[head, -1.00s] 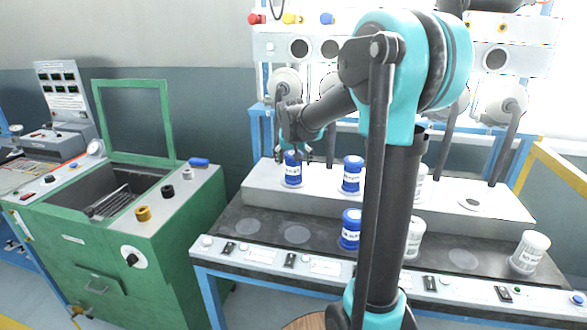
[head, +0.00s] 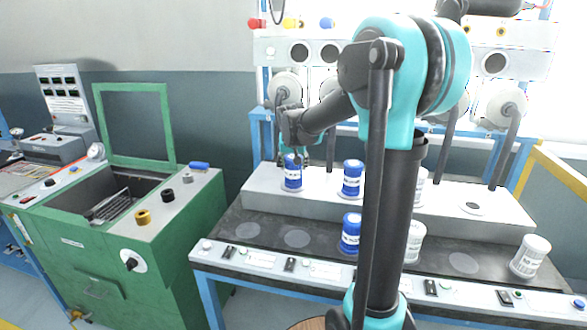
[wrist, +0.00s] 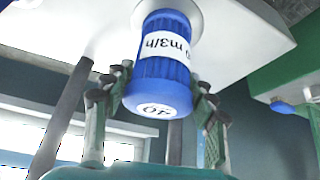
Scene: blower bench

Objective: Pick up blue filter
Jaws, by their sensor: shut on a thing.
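A blue filter (head: 292,178) with a white label stands upright at the left end of the raised white shelf. My gripper (head: 297,155) is over its top, with its fingers shut on it. In the wrist view the blue filter (wrist: 165,72) appears upside down between the fingers of my gripper (wrist: 165,92), its base against the white surface. Two more blue filters are in the head view: one (head: 352,180) on the shelf to the right, one (head: 350,233) on the lower dark surface. My arm hides part of the bench.
White filters stand behind my arm, and another white filter (head: 530,256) is at the right end of the bench (head: 470,262). Hoses and round grey fittings (head: 286,86) are behind the shelf. A green machine (head: 130,215) with a raised frame is at the left.

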